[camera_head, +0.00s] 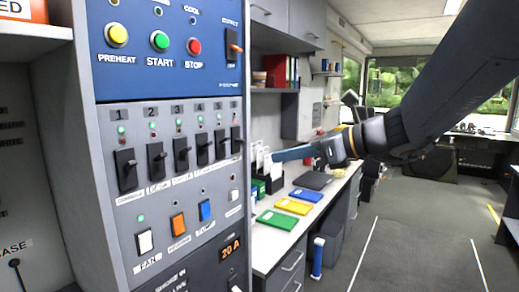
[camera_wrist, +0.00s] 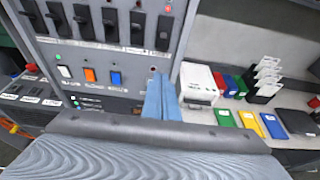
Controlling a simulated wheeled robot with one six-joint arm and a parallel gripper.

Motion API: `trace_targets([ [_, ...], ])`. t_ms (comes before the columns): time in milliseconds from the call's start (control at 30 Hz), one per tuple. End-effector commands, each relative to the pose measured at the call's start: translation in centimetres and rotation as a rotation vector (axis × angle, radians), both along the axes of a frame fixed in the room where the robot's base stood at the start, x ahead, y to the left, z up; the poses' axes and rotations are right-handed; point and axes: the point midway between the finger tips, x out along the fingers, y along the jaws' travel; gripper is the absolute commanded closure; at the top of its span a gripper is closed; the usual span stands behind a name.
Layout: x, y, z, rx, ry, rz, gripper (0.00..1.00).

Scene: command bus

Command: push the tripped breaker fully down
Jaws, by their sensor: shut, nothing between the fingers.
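A row of black breakers sits on the grey panel (camera_head: 160,200). The rightmost breaker (camera_head: 236,140) is partly seen edge-on; in the wrist view its black switch (camera_wrist: 164,33) has a lit red lamp above it (camera_wrist: 168,8). The other breakers, such as the leftmost one (camera_head: 127,170), have green lamps above. My gripper (camera_head: 276,156) is shut and empty, with its blue fingers pointing left toward the panel's right edge. In the wrist view the fingers (camera_wrist: 158,78) appear below the rightmost breaker. A gap to the panel shows in the head view; exact depth is unclear.
White, orange and blue rocker switches (camera_head: 178,224) sit below the breakers. A blue panel (camera_head: 170,50) with round buttons is above. A desk (camera_head: 265,257) with coloured folders (camera_head: 294,206) and a card holder is right of the panel. The aisle floor (camera_head: 410,250) is clear.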

Motion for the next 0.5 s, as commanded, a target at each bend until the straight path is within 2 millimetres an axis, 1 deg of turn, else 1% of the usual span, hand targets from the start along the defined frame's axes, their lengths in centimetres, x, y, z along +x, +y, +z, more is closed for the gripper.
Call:
trace_targets([
  [167,1.0,1.5,-0.6,-0.001,0.002,0.005,1.00],
  [500,4.8,6.5,-2.7,-0.001,0.003,0.006,1.00],
])
